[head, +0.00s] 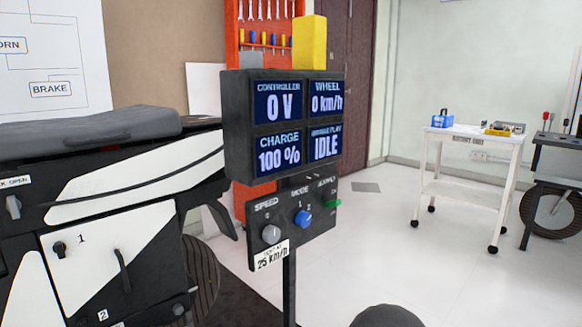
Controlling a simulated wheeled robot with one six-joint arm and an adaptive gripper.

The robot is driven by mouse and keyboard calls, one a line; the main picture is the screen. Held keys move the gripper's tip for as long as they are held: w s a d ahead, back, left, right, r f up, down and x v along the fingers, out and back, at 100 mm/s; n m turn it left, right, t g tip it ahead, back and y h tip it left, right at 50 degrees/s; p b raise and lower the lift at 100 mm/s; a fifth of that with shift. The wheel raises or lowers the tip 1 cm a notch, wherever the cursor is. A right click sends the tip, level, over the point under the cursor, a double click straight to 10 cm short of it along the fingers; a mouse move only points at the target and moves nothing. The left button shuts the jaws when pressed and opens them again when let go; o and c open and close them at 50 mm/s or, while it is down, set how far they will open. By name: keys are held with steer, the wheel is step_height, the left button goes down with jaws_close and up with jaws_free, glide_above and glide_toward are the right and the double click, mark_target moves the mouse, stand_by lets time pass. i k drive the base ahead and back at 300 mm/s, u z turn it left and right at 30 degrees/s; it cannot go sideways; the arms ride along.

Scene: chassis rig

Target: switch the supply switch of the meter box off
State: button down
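The meter box (236,125) is a dark box on a post. Its screens read controller 0 V, wheel 0 km/h, charge 100 % and IDLE. Below it is a dark control panel (262,258) with a grey speed knob (271,234), a blue mode knob (303,218) and a green knob (333,204) at its right end. My gripper is not in view.
A black and white motorbike (130,220) stands close at the left. A white trolley (470,187) with tools is at the back right, beside a dark bench (560,160). Open floor (400,250) lies right of the post. A dark rounded shape (388,317) shows at the bottom edge.

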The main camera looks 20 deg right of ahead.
mark_target(333, 202)
steer(key=k, duration=0.5)
steer(key=z, duration=1.1)
steer(key=i, duration=0.65)
steer(key=u, duration=0.9)
